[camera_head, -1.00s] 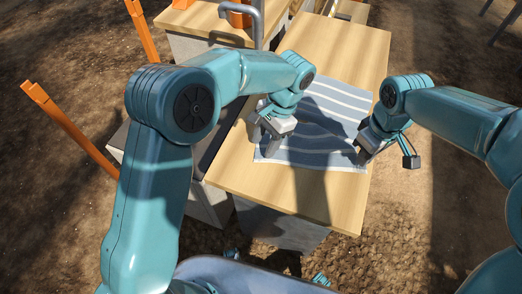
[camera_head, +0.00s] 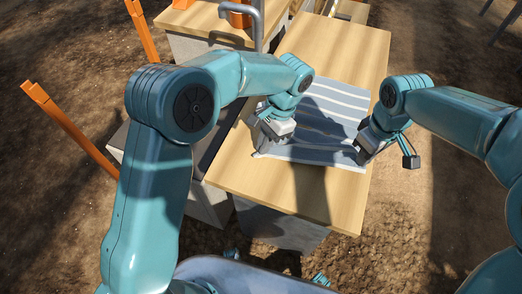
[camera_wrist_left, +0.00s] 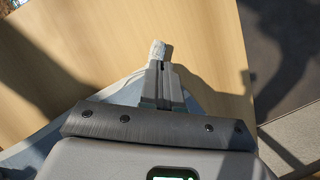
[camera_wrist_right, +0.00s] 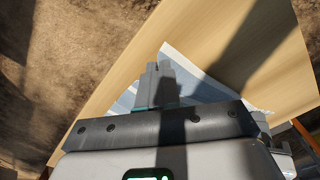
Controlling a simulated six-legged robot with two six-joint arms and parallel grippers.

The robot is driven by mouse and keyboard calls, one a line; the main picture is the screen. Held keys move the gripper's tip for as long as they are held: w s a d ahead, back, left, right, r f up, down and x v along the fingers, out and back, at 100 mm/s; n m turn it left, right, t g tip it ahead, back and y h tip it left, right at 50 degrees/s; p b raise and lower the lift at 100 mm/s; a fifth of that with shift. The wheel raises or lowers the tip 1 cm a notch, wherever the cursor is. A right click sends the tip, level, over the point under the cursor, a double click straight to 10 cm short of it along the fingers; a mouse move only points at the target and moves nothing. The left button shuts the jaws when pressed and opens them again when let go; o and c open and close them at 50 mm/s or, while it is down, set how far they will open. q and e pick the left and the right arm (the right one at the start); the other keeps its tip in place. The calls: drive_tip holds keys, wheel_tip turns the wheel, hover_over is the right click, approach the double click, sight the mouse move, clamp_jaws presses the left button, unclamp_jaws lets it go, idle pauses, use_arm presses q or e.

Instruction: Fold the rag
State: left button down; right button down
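The rag (camera_head: 318,135) is blue-grey with white stripes and lies spread on the wooden table top. My left gripper (camera_head: 262,146) is at its near left corner. In the left wrist view my left gripper (camera_wrist_left: 161,66) has its fingers together, with a pale bit of the rag (camera_wrist_left: 158,50) pinched at the tips. My right gripper (camera_head: 360,158) is at the near right corner. In the right wrist view my right gripper (camera_wrist_right: 157,70) has its fingers close together on the rag (camera_wrist_right: 185,78). The cloth between its tips is mostly hidden.
The wooden table top (camera_head: 230,172) is bare in front of the rag and behind it (camera_head: 340,45). A sink counter with a grey faucet (camera_head: 257,22) stands at the back left. Orange posts (camera_head: 65,125) rise at the left. Brown ground surrounds the table.

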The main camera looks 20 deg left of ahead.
use_arm(q)
wheel_tip(320, 180, up, 5)
idle(0.4)
